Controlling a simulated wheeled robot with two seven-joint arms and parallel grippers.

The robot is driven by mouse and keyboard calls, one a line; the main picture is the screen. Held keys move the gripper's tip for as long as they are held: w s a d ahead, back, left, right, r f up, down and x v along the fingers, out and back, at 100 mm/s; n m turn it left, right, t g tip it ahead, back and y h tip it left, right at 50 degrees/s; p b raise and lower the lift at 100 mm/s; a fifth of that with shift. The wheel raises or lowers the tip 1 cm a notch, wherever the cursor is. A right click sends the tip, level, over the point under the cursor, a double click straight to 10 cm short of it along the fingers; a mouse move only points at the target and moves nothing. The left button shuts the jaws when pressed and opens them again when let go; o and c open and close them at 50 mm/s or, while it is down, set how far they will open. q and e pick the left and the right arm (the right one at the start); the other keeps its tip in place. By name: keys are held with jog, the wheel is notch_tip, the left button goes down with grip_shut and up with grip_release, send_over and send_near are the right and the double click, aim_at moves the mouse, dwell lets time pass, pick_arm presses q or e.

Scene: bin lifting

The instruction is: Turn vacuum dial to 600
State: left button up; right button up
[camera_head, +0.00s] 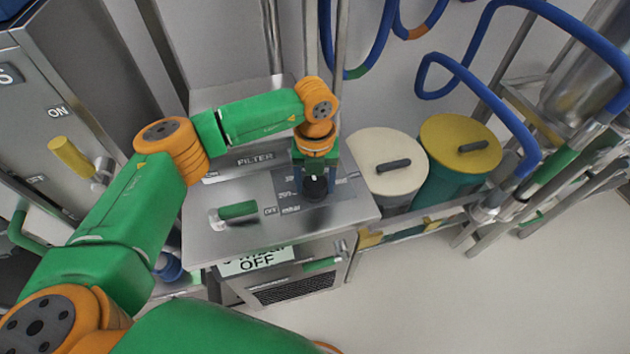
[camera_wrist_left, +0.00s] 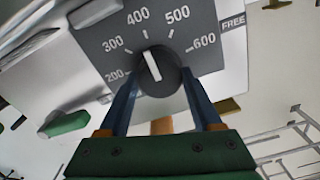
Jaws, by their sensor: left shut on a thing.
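The vacuum dial (camera_wrist_left: 158,72) is a round black knob with a white pointer line on a dark grey scale plate (camera_wrist_left: 105,38). The scale reads 200, 300, 400, 500, 600 and FREE. The pointer points at about 400. My left gripper (camera_wrist_left: 160,88) has its two blue fingers on either side of the dial and is shut on it. In the head view my left gripper (camera_head: 316,178) comes down onto the dial (camera_head: 315,188) on the steel counter (camera_head: 215,241) and partly hides the scale. My right gripper is not in view.
A green handle (camera_head: 238,210) lies on the counter to the left of the dial. A white lidded bin (camera_head: 388,150) and a yellow lidded bin (camera_head: 455,135) stand to the right. Blue hoses (camera_head: 520,140) hang at the upper right. The floor at lower right is clear.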

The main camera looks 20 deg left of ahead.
aim_at(314, 182)
pick_arm(q)
jog(key=m+b, duration=0.2)
jog(key=shift+a+f+m, duration=0.1)
jog(key=shift+f+m, duration=0.05)
jog(key=shift+m, duration=0.25)
jog(key=m+b, duration=0.2)
jog(key=m, duration=0.2)
jog(key=shift+m+b, duration=0.3)
jog(key=shift+b, duration=0.1)
jog(key=m+b, duration=0.1)
jog(key=m, duration=0.2)
jog(key=shift+w+a+m, duration=0.1)
jog(key=shift+m, duration=0.2)
jog(key=shift+m+b, duration=0.6)
jog(key=shift+m, duration=1.7)
jog(key=shift+r, duration=0.2)
jog(key=o, duration=1.4)
jog(key=shift+w, duration=0.1)
notch_tip(314, 182, up, 7)
jog(key=shift+b, duration=0.3)
